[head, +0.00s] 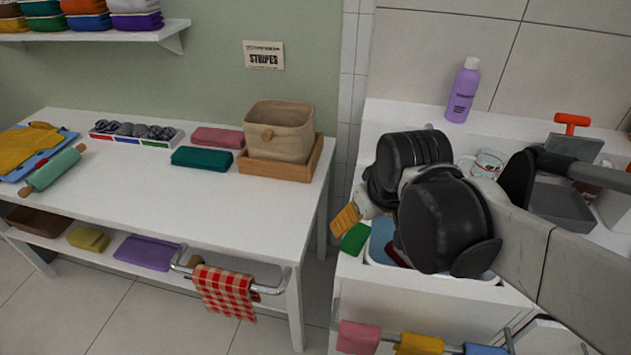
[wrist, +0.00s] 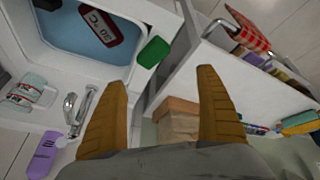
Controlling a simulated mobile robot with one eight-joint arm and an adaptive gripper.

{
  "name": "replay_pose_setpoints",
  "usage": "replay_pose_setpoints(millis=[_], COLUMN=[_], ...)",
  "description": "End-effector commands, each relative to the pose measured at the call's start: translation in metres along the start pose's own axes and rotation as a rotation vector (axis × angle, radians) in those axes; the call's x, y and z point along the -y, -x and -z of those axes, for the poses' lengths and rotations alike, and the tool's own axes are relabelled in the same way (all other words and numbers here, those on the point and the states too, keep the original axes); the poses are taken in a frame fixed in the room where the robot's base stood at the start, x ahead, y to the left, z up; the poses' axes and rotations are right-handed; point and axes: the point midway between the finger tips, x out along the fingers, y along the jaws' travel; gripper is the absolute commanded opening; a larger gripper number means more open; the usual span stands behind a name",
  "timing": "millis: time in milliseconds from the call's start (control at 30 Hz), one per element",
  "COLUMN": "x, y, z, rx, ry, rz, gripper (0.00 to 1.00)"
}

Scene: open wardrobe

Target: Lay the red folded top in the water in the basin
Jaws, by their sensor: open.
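The basin (wrist: 72,65) holds blue water and shows in the wrist view's upper left. A red folded piece with a pale lettered patch (wrist: 97,24), seemingly the red top, lies in the water, apart from my fingers. In the head view only a dark red bit of it (head: 398,256) shows, because my gripper hides most of the basin (head: 376,264). My gripper (wrist: 160,78) is open and empty, its ochre fingers spread beside the basin's edge. A finger also shows in the head view (head: 346,219).
A green block (wrist: 154,52) sits at the basin's edge near my fingers. A tap (wrist: 80,112), a mug (wrist: 27,92) and a purple bottle (head: 463,90) stand behind the basin. A white table (head: 118,195) with folded cloths and a basket (head: 279,131) is at left.

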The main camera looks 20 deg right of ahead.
Motion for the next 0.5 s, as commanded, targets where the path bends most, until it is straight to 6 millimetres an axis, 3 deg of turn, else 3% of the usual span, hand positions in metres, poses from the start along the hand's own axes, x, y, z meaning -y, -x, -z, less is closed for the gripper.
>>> replay_pose_setpoints(millis=[100,200,500], x=[0.032,0.046,0.056], y=[0.019,0.028,0.033], z=[-0.011,-0.016,-0.020], rx=[-0.091,-0.143,-0.182], ry=[-0.036,-0.064,-0.089], rz=[0.024,0.043,0.059], gripper=[0.84,0.84,0.84])
